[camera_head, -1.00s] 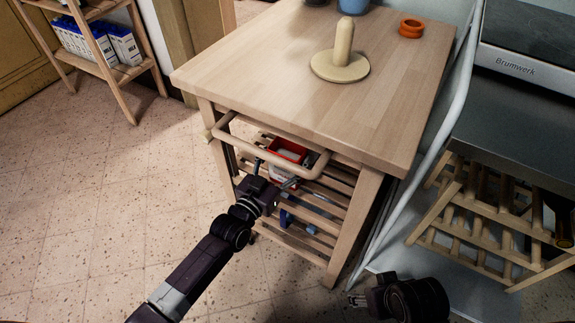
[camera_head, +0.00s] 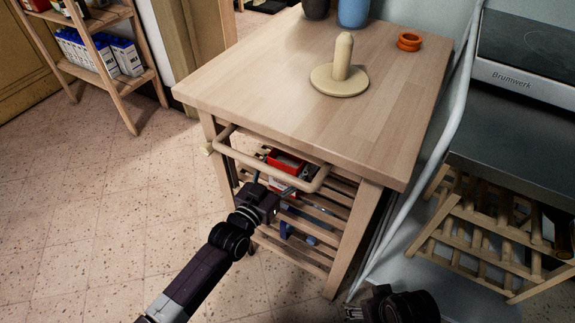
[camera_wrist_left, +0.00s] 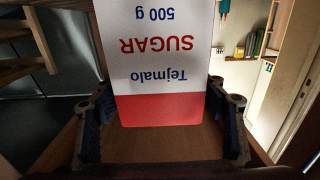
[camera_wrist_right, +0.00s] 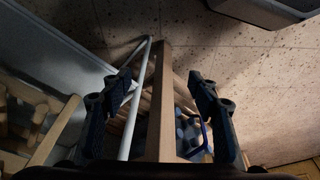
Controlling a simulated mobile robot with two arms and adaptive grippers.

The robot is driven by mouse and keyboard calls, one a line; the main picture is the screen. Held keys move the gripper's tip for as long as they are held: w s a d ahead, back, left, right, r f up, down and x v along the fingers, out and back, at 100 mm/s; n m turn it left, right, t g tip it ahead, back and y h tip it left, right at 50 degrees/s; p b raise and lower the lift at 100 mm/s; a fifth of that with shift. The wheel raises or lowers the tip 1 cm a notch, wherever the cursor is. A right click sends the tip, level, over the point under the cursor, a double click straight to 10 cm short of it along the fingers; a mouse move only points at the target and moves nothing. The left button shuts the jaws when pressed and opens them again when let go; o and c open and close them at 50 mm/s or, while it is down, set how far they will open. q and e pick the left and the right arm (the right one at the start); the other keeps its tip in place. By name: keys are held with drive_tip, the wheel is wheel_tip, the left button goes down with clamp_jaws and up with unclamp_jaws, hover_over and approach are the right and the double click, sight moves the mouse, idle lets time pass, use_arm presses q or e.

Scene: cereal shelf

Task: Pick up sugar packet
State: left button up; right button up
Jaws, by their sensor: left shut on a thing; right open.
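The sugar packet (camera_wrist_left: 165,60) is white with a red band and printed lettering, upside down in the left wrist view. It stands between the two fingers of my left gripper (camera_wrist_left: 162,125), which is shut on it. In the head view my left gripper (camera_head: 274,184) is at the front of the wooden trolley, just below its rail. Only a small part of the packet shows there, behind the fingers. My right gripper (camera_head: 354,313) is low beside the trolley's right leg. In the right wrist view it is open and empty (camera_wrist_right: 158,90).
The wooden trolley (camera_head: 250,80) has a front rail (camera_head: 265,172) above the left gripper and slatted shelves below. A red container (camera_head: 287,160) sits under the top, behind the rail. A blue item lies lower down. A white frame and a metal counter (camera_head: 520,160) stand at right. Floor at left is clear.

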use_arm(q)
wheel_tip(320, 180, up, 8)
drive_tip(key=p, duration=0.2)
drive_tip(key=shift+r, duration=0.15)
use_arm(e)
wheel_tip(320, 180, down, 9)
drive_tip(key=s, duration=0.1)
drive_tip(key=shift+s+g, duration=0.25)
drive_tip(key=shift+g, duration=0.05)
drive_tip(key=shift+f, duration=0.15)
